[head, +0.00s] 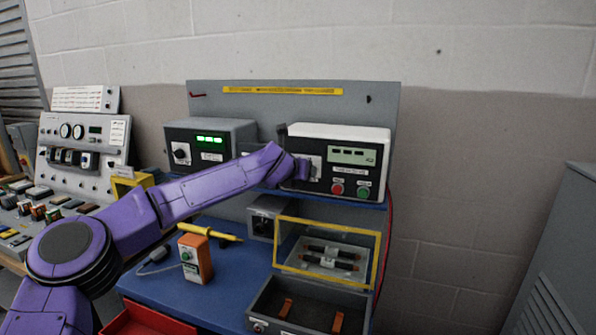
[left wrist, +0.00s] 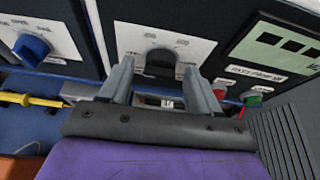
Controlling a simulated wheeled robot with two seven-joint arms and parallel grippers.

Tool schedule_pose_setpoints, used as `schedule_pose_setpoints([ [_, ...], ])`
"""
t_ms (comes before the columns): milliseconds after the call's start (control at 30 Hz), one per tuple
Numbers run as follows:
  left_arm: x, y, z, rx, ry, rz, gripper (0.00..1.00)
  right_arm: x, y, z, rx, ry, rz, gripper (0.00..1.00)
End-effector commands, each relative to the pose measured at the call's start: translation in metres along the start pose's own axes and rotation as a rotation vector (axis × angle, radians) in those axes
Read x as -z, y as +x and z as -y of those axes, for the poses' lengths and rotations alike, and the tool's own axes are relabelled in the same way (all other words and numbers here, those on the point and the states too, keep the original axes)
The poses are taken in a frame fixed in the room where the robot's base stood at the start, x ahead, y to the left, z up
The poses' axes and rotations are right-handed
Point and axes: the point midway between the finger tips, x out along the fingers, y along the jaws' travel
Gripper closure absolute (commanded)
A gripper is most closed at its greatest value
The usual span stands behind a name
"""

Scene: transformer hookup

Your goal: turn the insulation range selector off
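The white-and-black instrument (head: 338,143) on the upper right shelf has a display, a red button and a green button. In the left wrist view its black selector knob (left wrist: 160,60) sits on a white plate with small marks I cannot read. My left gripper (left wrist: 157,70) is open, with one finger on each side of the knob. I cannot tell whether either finger touches it. In the head view my left gripper (head: 306,170) is at the instrument's left front, and my arm hides the knob. My right gripper is not in view.
A grey instrument (head: 208,141) with green digits stands left on the shelf. Below are a yellow-framed clear cover (head: 327,229), an open grey tray (head: 262,304), an orange handheld meter (head: 195,257) and a yellow probe (head: 212,233). A red cable hangs at the right.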

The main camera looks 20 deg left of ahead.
Motion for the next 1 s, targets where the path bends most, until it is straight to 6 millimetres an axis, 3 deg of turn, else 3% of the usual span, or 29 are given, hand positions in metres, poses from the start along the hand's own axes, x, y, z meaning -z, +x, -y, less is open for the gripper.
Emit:
schedule_pose_setpoints([
  [167, 0.000, -0.008, -0.001, 0.000, -0.001, 0.003, 0.38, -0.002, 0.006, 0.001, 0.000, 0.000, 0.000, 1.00],
  [400, 0.003, -0.061, -0.001, 0.001, -0.001, 0.006, 0.38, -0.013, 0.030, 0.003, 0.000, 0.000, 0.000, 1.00],
  [600, 0.002, -0.097, 0.000, 0.000, 0.000, 0.003, 0.38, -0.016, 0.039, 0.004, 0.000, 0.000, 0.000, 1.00],
  [1000, 0.000, -0.105, 0.000, 0.000, 0.000, 0.000, 0.38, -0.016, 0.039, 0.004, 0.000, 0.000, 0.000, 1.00],
])
